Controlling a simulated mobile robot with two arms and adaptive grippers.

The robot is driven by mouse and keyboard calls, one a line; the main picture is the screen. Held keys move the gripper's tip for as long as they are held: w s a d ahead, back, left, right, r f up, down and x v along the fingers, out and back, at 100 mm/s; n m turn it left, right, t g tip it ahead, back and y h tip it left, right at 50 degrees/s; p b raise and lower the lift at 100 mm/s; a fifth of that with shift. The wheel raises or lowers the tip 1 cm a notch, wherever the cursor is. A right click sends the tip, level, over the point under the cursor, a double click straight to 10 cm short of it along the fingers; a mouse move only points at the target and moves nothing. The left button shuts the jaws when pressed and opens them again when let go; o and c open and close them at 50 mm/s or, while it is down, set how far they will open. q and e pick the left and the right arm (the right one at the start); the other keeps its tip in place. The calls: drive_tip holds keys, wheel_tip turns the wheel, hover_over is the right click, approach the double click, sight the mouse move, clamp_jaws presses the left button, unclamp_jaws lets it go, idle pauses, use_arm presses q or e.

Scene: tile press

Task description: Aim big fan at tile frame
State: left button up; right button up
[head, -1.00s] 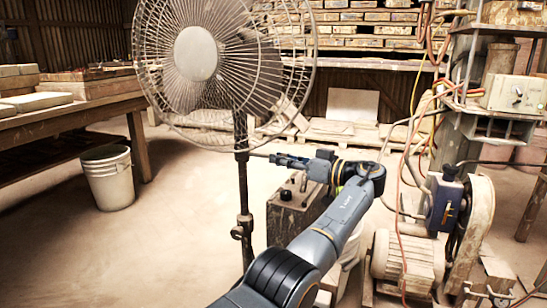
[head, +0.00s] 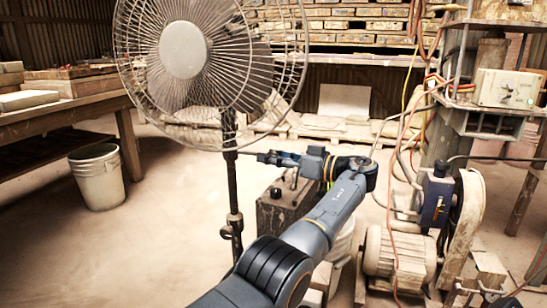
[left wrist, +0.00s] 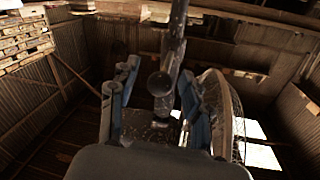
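The big fan (head: 184,50) stands on a dark upright pole (head: 231,190), with its round wire cage partly turned towards me. My left gripper (head: 264,157) is level with the upper pole, just below the cage, with its fingertips close to the pole. In the left wrist view its two blue-grey fingers (left wrist: 158,72) are spread apart. The pole (left wrist: 172,50) and a round dark knob (left wrist: 160,84) show between them, nearer the right finger; contact cannot be told. The fan cage (left wrist: 226,115) shows at the right there. I cannot tell which structure is the tile frame. My right gripper is out of view.
A motor with a belt wheel (head: 463,220) and a metal stand with hanging cables (head: 480,120) fill the right. A white bucket (head: 97,178) and wooden table (head: 60,122) are at left. Floor around the bucket is clear.

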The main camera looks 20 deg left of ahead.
use_arm(q)
wheel_tip(320, 180, up, 10)
idle(0.6)
